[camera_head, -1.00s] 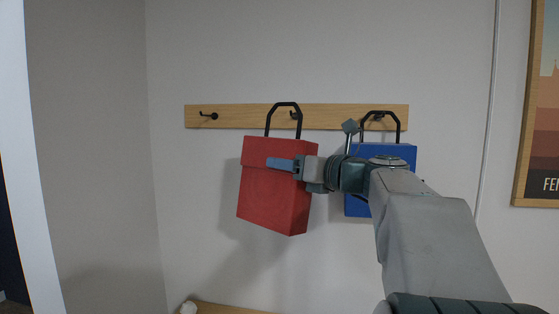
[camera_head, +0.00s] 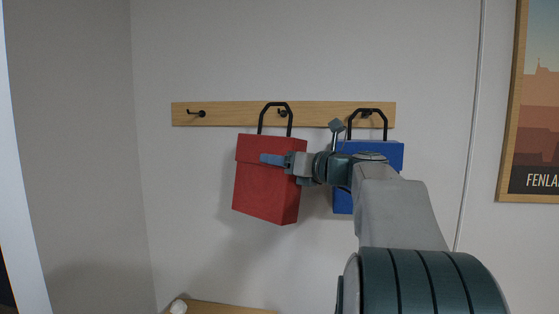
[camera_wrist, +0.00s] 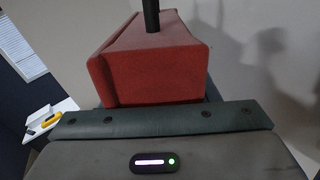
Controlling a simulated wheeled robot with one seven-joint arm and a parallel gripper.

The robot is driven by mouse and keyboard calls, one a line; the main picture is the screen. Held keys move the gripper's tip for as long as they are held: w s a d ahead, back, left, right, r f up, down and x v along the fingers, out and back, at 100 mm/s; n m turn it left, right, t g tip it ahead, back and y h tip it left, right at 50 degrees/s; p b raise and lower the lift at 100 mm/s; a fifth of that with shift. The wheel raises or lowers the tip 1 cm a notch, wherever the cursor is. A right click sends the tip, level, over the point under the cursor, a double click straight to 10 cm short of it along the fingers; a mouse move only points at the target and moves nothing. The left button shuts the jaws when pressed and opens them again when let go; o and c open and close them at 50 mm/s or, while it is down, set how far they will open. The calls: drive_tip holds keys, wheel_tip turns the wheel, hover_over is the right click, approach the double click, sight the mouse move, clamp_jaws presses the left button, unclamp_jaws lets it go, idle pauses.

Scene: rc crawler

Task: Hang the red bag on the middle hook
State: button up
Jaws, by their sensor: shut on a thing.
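The red bag (camera_head: 266,190) is in the middle of the head view, tilted a little, with its black loop handle (camera_head: 276,104) up. My gripper (camera_head: 282,160) is shut on the red bag from the right side. The bag's handle overlaps the middle hook (camera_head: 283,113) in the picture; I cannot tell whether the handle is over the hook or in front of it. In the wrist view the red bag (camera_wrist: 150,60) fills the upper middle, close to the gripper body, with part of its black handle at the top.
A wooden rail (camera_head: 235,115) with hooks is on the wall. The left hook (camera_head: 197,113) is empty. A blue bag (camera_head: 368,160) hangs on the right hook, partly behind my arm. A framed poster (camera_head: 530,110) is at the right. A wooden surface (camera_head: 225,308) is below.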

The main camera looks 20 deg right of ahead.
drive_tip(key=w+d+f+p, duration=0.1)
drive_tip(key=w+d+p, duration=0.1)
drive_tip(key=w, duration=0.3)
drive_tip(key=shift+w+d, duration=0.15)
drive_tip(key=shift+d, duration=0.65)
drive_tip(key=shift+f, duration=0.1)
idle(0.4)
drive_tip(key=o, duration=1.3)
drive_tip(key=shift+c, duration=0.2)
